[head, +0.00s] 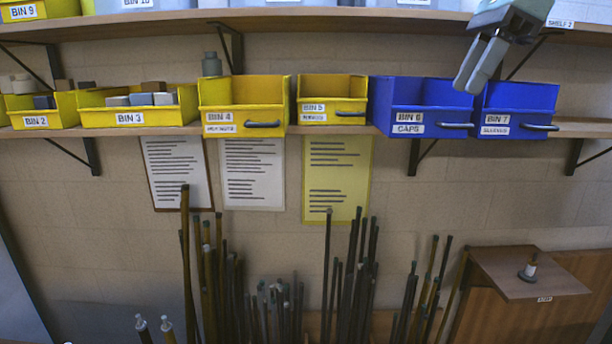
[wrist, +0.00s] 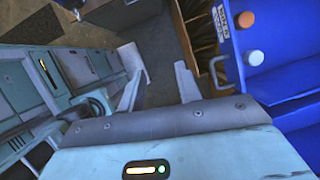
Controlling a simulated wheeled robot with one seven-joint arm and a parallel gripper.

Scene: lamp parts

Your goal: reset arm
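My gripper (head: 468,85) is at the upper right of the head view, pointing down in front of the blue bins. In the wrist view, my gripper (wrist: 154,58) has its two pale fingers apart with nothing between them, so it is open and empty. The blue bin marked caps, Bin 6 (head: 384,104), and blue Bin 7 (head: 541,100) stand on the shelf behind and below it. A blue bin (wrist: 284,83) with an orange and a white round piece shows at the right of the wrist view.
Yellow bins, including Bin 4 (head: 215,97) and Bin 5 (head: 312,90), line the shelf to the left. An upper shelf (head: 330,20) runs above. Several upright rods (head: 208,265) stand below. A small wooden ledge (head: 500,265) holding a little part is at lower right.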

